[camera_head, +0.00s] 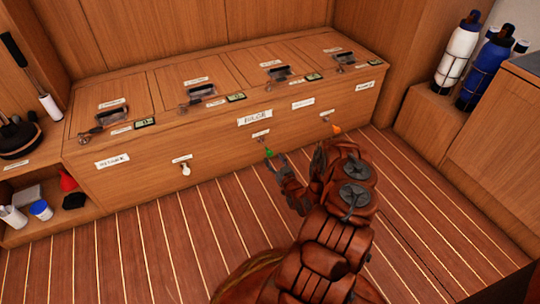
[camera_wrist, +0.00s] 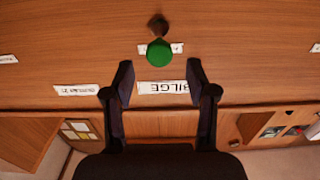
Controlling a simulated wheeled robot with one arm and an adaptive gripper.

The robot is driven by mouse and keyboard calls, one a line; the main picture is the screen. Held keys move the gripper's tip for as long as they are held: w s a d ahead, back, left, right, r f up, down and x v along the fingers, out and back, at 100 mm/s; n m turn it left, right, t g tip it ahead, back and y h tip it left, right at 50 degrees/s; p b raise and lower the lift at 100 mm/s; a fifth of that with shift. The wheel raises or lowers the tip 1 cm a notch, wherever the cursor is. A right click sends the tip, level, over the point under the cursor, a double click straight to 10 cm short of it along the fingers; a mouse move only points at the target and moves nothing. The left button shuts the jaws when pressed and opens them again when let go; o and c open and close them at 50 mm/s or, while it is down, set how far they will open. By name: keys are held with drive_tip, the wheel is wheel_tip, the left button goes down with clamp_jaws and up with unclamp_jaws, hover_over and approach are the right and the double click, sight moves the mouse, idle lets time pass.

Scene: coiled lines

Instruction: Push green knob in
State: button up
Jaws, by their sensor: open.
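The green knob (camera_head: 268,152) projects from the front of the long wooden locker (camera_head: 138,172), below the BILGE label (camera_head: 255,117). In the wrist view my gripper (camera_wrist: 159,70) straddles the line to the knob, with the BILGE label (camera_wrist: 166,88) between the fingers.
A white knob (camera_head: 185,170) and an orange knob (camera_head: 336,129) are on the same front, left and right. Several latched lids lie on top. An open shelf (camera_head: 45,236) is at left; bottles (camera_head: 458,48) stand at right. Striped floor lies clear in front.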

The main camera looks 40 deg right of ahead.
sight(271, 154)
drive_tip(key=shift+b+x, duration=0.5)
drive_tip(key=shift+x, duration=1.95)
drive_tip(key=shift+c, duration=0.2)
clamp_jaws()
